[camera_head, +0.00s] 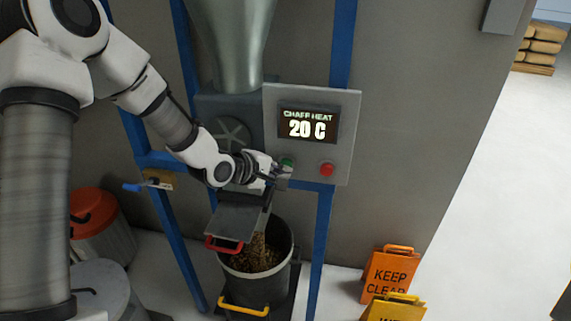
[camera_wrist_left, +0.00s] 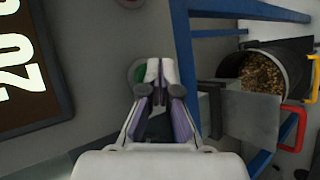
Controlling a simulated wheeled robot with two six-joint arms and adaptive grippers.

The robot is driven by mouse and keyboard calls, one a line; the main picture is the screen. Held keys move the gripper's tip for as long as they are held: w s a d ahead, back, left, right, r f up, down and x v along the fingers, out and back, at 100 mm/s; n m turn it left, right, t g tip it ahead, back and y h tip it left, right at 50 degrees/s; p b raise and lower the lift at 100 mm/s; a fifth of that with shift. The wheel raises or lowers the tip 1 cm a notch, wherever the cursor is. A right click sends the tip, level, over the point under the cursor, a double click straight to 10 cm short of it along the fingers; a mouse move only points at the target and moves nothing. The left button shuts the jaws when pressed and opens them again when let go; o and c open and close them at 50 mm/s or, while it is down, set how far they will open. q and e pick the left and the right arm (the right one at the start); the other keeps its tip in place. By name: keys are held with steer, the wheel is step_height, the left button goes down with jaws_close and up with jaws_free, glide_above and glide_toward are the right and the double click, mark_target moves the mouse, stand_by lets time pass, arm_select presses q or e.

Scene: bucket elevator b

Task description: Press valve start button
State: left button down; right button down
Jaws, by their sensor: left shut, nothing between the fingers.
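A grey control panel (camera_head: 346,120) carries a display reading "CHAFF HEAT 20 C" (camera_head: 308,125), a green button (camera_head: 288,162) and a red button (camera_head: 327,169) below it. My left gripper (camera_head: 281,170) is shut and empty, with its fingertips at the green button. In the left wrist view, the fingertips (camera_wrist_left: 158,64) overlap the right part of the green button (camera_wrist_left: 137,72) and hide some of it. I cannot tell whether they touch it. My right gripper is not in view.
Below the panel stands a dark bucket (camera_head: 283,262) of grain with a yellow handle, under a grey chute flap (camera_head: 238,222) with a red handle. Blue posts (camera_head: 322,230) frame the machine. Orange and yellow signs (camera_head: 386,275) stand at lower right. Open floor (camera_head: 490,220) lies to the right.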

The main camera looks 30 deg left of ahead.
arm_select(q)
steer(key=shift+s+d, duration=0.2)
steer(key=shift+s, duration=0.65)
steer(key=shift+s, duration=0.1)
steer(key=s, duration=0.2)
steer(key=s+d, duration=0.1)
steer(key=s, duration=0.2)
steer(key=shift+s+d, duration=0.25)
steer(key=shift+s, duration=0.05)
